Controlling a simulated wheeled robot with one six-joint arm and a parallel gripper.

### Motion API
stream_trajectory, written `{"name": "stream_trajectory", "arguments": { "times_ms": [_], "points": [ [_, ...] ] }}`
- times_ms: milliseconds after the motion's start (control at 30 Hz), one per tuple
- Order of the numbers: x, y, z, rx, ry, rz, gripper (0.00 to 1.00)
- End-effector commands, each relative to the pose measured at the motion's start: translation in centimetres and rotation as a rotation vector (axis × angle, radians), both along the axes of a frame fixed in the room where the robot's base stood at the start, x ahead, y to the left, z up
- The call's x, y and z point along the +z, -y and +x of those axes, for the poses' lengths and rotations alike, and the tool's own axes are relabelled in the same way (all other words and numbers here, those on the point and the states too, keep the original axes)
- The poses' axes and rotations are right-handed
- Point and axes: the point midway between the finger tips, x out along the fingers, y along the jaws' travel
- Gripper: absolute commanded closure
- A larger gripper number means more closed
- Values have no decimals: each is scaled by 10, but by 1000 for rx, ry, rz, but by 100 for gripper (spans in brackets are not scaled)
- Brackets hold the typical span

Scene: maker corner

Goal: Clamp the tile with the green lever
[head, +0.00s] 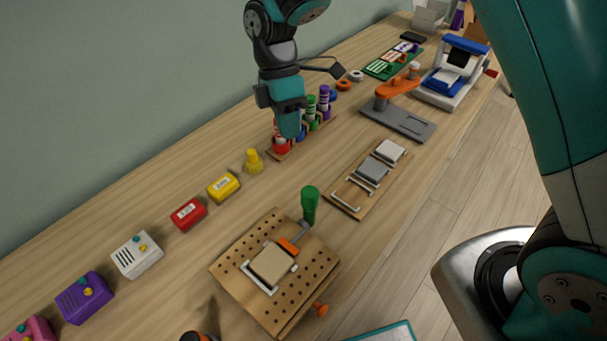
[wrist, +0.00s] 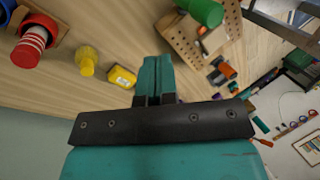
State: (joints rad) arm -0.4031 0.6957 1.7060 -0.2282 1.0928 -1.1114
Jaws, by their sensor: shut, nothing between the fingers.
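The tan tile (head: 271,265) lies on the perforated wooden board (head: 232,268) in the head view, with pale metal stops along its sides. The green lever (head: 310,205) stands upright at the board's far right corner. An orange clamp tip (head: 288,246) reaches to the tile's far edge; I cannot tell whether it presses on it. My gripper (head: 291,130) is shut and empty, above the table beyond the board and apart from the lever. In the wrist view, my gripper (wrist: 155,75) points toward the table, with the green lever (wrist: 205,10) and part of the board (wrist: 184,42) above right.
Ringed pegs (head: 325,100) stand close behind my gripper. A yellow knobbed piece (head: 253,162), a yellow box (head: 223,187) and a red box (head: 188,214) line the wall side. A wooden tray (head: 349,192) with grey tiles lies right of the lever. Bare table separates them.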

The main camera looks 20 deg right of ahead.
Motion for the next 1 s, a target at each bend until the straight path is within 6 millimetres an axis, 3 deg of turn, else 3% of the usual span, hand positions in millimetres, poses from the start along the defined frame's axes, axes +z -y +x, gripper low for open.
{"name": "stream_trajectory", "arguments": {
  "times_ms": [367, 600, 1000],
  "points": [
    [-73, 4, -31, 1, -5, -3, 100],
    [-71, 7, -62, 2, -1, 0, 100],
    [-73, 8, -69, 1, 1, 0, 100]
  ]
}}
